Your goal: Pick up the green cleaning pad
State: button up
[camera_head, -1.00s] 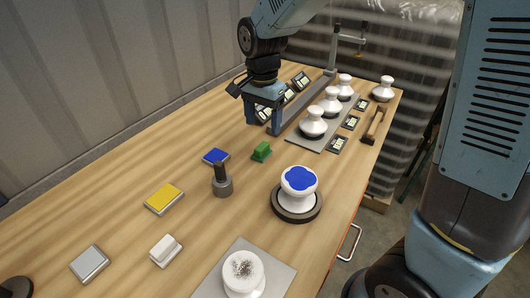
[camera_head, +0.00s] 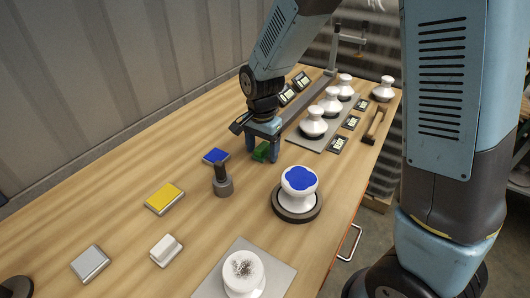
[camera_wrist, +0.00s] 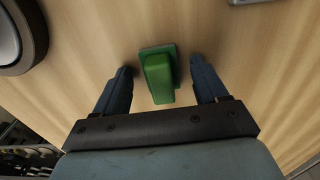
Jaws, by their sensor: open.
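The green cleaning pad (camera_head: 261,151) lies on the wooden table, partly hidden behind my gripper in the head view. In the wrist view the green pad (camera_wrist: 158,75) shows a raised block on a wider base. My gripper (camera_head: 264,158) is open above it. In the wrist view the two fingers of my gripper (camera_wrist: 162,78) stand apart on either side of the pad, with a gap on each side. The pad is not gripped.
A blue pad (camera_head: 216,156) and a grey post (camera_head: 222,182) stand left of the gripper. A white insulator with a blue top (camera_head: 299,180) sits on a dark round base close to the right. A yellow pad (camera_head: 165,198) lies further left. White insulators (camera_head: 313,122) stand behind.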

aim_at(262, 146)
jog(key=shift+c, duration=0.2)
jog(key=c, duration=1.1)
jog(key=shift+r, duration=0.45)
notch_tip(262, 146, up, 3)
jog(key=shift+s+f, duration=0.1)
jog(key=shift+f, duration=0.1)
jog(key=s+d+r, duration=0.3)
jog(key=s+r, duration=0.6)
jog(key=s, duration=0.4)
jog(key=shift+s+d+r, duration=0.2)
jog(key=shift+s+r, duration=0.05)
